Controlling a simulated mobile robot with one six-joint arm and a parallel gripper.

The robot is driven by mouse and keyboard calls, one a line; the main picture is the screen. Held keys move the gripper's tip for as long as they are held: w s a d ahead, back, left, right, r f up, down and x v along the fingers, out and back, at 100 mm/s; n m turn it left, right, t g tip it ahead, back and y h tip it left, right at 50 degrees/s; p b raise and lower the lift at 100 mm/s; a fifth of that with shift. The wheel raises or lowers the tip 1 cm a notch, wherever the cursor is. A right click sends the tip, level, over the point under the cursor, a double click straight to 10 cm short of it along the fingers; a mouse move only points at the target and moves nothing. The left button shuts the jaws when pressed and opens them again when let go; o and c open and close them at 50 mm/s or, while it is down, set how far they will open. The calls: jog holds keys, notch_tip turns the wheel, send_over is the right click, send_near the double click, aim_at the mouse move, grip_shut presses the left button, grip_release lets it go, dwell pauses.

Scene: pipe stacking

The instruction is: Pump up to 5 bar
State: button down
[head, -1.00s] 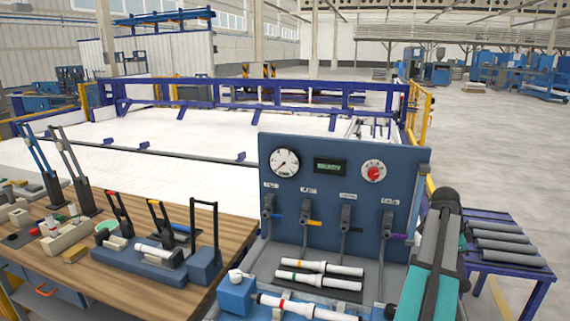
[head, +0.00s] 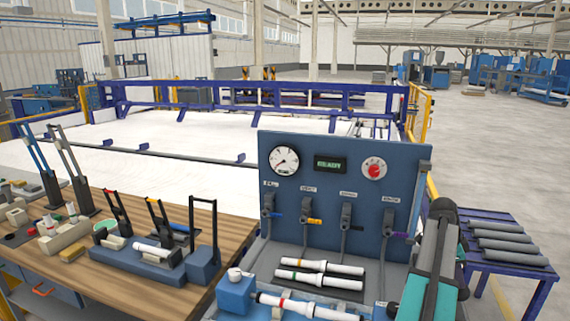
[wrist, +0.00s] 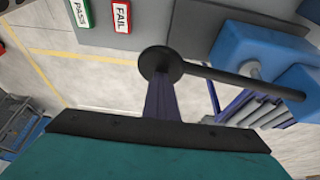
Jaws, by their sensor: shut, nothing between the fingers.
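The pressure gauge (head: 284,161) is a round white dial at the upper left of the blue test panel (head: 300,215). Its needle points toward the lower left, but the scale is too small to read. In the wrist view, a black pump lever (wrist: 235,80) runs from a blue pump body (wrist: 265,50) to a round black knob (wrist: 160,64). My gripper (wrist: 162,88) is shut and empty, its fingers right at the knob. The knob hides their tips, so I cannot tell whether they touch. The pump lever is not seen in the head view.
A green display (head: 330,165) and a red dial (head: 374,169) are beside the gauge. Several valve levers hang below. White pipes (head: 320,266) lie on the bench. Green PASS (wrist: 81,12) and red FAIL (wrist: 121,15) buttons are nearby. Grey pipes rest on a blue rack (head: 530,282).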

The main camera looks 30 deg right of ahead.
jog(key=shift+w+d+f+b, duration=0.1)
jog(key=shift+f+b, duration=0.7)
jog(key=shift+f, duration=0.9)
jog(key=shift+s+a+r+p, duration=0.15)
jog(key=shift+r+p, duration=0.95)
jog(key=shift+r, duration=1)
jog(key=shift+s+a+r+p, duration=0.15)
jog(key=shift+r+p, duration=0.9)
jog(key=shift+r, duration=1.05)
jog(key=shift+f, duration=0.15)
jog(key=shift+w+d+f+b, duration=0.15)
jog(key=shift+f+b, duration=1)
jog(key=shift+f, duration=0.9)
jog(key=shift+w+d+f+b, duration=0.1)
jog(key=shift+f+b, duration=1)
jog(key=shift+f, duration=0.9)
jog(key=shift+s+a+r+p, duration=0.1)
jog(key=shift+r+p, duration=0.65)
jog(key=shift+r, duration=0.65)
jog(key=shift+s+a+r+p, duration=0.15)
jog(key=shift+r+p, duration=0.55)
jog(key=shift+r, duration=0.7)
jog(key=shift+s+a+r+p, duration=0.1)
jog(key=shift+r+p, duration=0.65)
jog(key=shift+r, duration=0.65)
jog(key=shift+f, duration=0.15)
